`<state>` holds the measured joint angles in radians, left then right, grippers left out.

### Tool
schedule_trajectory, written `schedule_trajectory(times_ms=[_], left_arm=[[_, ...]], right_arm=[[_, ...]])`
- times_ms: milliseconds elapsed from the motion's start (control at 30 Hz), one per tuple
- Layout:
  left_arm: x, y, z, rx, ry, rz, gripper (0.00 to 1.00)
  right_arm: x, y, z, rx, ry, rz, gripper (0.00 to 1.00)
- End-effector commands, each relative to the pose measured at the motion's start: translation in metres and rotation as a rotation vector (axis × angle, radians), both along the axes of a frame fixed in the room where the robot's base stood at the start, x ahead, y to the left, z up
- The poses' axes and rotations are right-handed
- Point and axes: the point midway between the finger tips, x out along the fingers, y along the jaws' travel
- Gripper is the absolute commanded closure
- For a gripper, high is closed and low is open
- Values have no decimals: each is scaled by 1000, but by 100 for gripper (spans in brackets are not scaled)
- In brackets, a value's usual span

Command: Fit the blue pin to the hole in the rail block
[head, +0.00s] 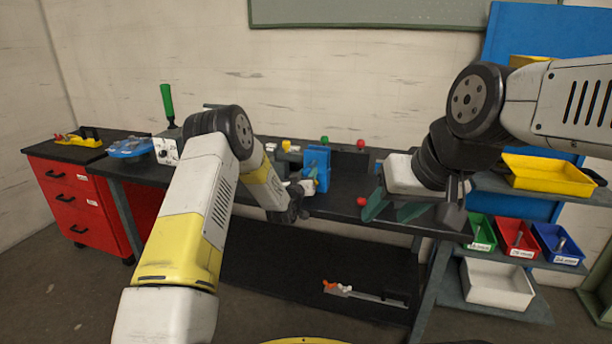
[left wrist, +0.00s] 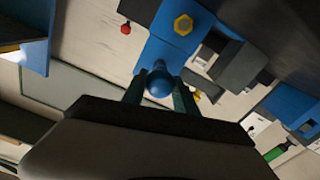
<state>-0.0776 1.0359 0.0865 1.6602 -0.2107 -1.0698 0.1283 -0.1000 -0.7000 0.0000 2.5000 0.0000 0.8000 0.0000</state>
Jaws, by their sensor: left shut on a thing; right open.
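My left gripper (head: 304,187) is at the bench, right against the front of an upright blue block (head: 317,160), which looks like the rail block. In the left wrist view the green fingers of my left gripper (left wrist: 159,95) are shut on the blue pin (left wrist: 158,82), whose round end faces the camera. The blue block (left wrist: 160,52), with a yellow hexagonal piece on it, lies just beyond the pin. The pin's far end and the hole are hidden, so I cannot tell whether the pin is in the hole. My right gripper (head: 400,211) is open, above the bench's right front.
Red knobs (head: 361,144), a green knob (head: 324,140) and a yellow knob (head: 286,146) stand around the block. A red knob (head: 362,201) is close left of my right gripper. Small bins (head: 520,238) and a yellow tray (head: 548,175) are at the right. A red drawer cabinet (head: 75,200) is at the left.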

Motion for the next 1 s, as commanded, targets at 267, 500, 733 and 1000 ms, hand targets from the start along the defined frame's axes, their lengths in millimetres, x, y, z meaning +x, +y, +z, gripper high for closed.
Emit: schedule_trajectory(times_ms=[267,500,733,1000], left_arm=[[7,-3,1,-1,-2,0,100],[13,-4,2,-1,-4,0,100],[18,-6,1,-1,-2,0,100],[25,-8,1,-1,-3,0,100]], right_arm=[[0,0,0,0,0,0,51],[0,0,0,0,0,0,51],[0,0,0,0,0,0,51],[0,0,0,0,0,0,51]])
